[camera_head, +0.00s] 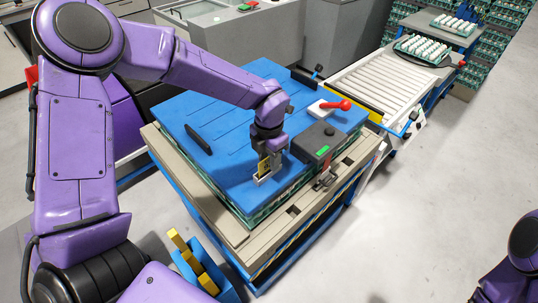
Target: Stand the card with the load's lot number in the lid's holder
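The blue lid (235,140) lies flat on a stack of green egg trays (262,213) in the middle of the view. A small pale grey holder (267,181) stands near the lid's front edge. My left gripper (268,160) reaches down over the holder, fingers pointing down. A yellow card (263,168) shows upright between its fingers, its lower edge at the holder. The gripper looks shut on it. The holder's slot is too small to tell how deep the card sits. The card's print cannot be read. My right gripper is out of view; only part of that arm shows.
A black handle (198,138) lies left. A blue bin (215,270) with yellow pieces stands in front. A roller conveyor (375,80) extends behind right.

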